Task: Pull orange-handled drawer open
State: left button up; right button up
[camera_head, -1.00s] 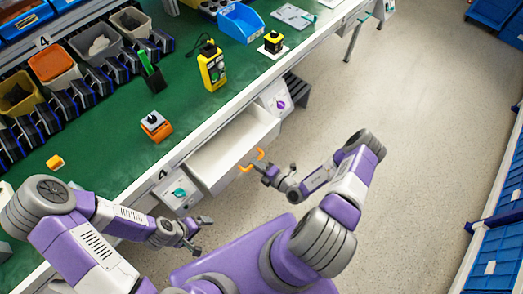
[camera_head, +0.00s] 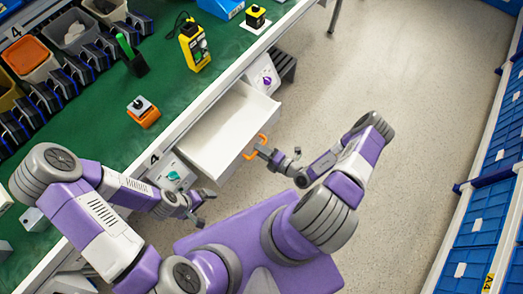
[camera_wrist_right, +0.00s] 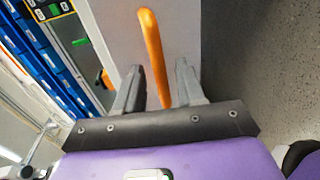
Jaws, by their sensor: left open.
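The drawer (camera_head: 226,130) is a white open box pulled out from under the green bench. Its orange handle (camera_head: 256,146) is on the front face. My right gripper (camera_head: 268,151) is at the handle. In the right wrist view the orange handle (camera_wrist_right: 151,45) runs between the two grey fingers of my right gripper (camera_wrist_right: 160,75), which sit close on either side of it; the exact contact is hard to see. My left gripper (camera_head: 200,207) is open and empty, near the bench front below the teal-knob panel.
A panel with a teal knob (camera_head: 174,176) is left of the drawer, and one with a purple knob (camera_head: 266,80) is right of it. The green bench top (camera_head: 90,150) carries bins and devices. The floor (camera_head: 400,80) to the right is clear up to blue shelving (camera_head: 474,222).

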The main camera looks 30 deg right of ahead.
jog(key=p+v, duration=0.1)
jog(key=v, duration=0.6)
jog(key=shift+s+d, duration=0.2)
dwell(0.5)
